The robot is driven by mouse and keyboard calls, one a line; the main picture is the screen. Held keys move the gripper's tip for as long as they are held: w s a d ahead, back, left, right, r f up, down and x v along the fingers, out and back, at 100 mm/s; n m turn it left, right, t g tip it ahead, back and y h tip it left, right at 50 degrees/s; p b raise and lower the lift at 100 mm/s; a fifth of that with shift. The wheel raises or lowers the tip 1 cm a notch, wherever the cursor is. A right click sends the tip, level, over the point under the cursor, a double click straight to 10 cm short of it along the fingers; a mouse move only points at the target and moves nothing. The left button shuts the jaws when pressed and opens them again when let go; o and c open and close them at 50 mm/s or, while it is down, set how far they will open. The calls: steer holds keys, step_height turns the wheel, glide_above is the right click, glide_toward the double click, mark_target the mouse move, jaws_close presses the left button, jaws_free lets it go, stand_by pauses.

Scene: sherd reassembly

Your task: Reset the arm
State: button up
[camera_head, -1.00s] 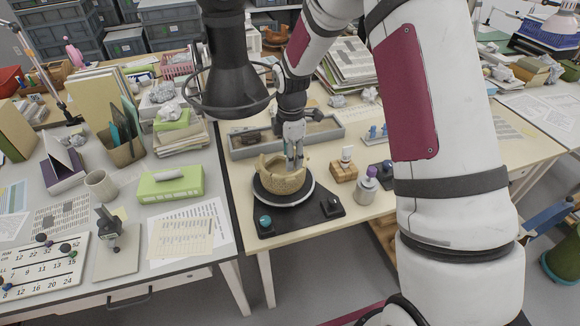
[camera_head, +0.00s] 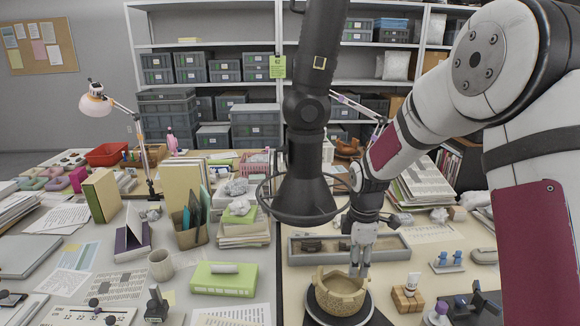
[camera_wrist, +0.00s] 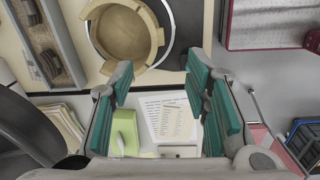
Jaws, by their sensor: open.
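My gripper (camera_head: 361,254) hangs above the far side of a tan, broken-rimmed bowl (camera_head: 340,291) in the head view. In the wrist view my gripper (camera_wrist: 168,98) shows its two teal-padded fingers spread wide, with nothing between them. The bowl (camera_wrist: 126,35) stands on a dark round turntable (camera_head: 312,306) and lies beyond the fingertips at the top of the wrist view. The fingers look apart from the bowl there. The lower part of the turntable is cut off by the head view's bottom edge.
A grey tray (camera_head: 300,258) with dark sherds lies behind the bowl. A wooden block with a white-capped tube (camera_head: 411,284) stands to its right. A green box (camera_head: 224,280) sits on the left table.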

steer(key=s+r+m+t, duration=0.3)
steer(key=s+r+m, duration=0.8)
steer(key=s+r, duration=0.9)
steer(key=s+r+m+t, duration=0.1)
steer(key=s+r+m, duration=0.1)
steer(key=s+m, duration=0.3)
steer(key=s, duration=0.4)
steer(key=shift+m+t, duration=0.3)
steer(key=shift+m, duration=0.1)
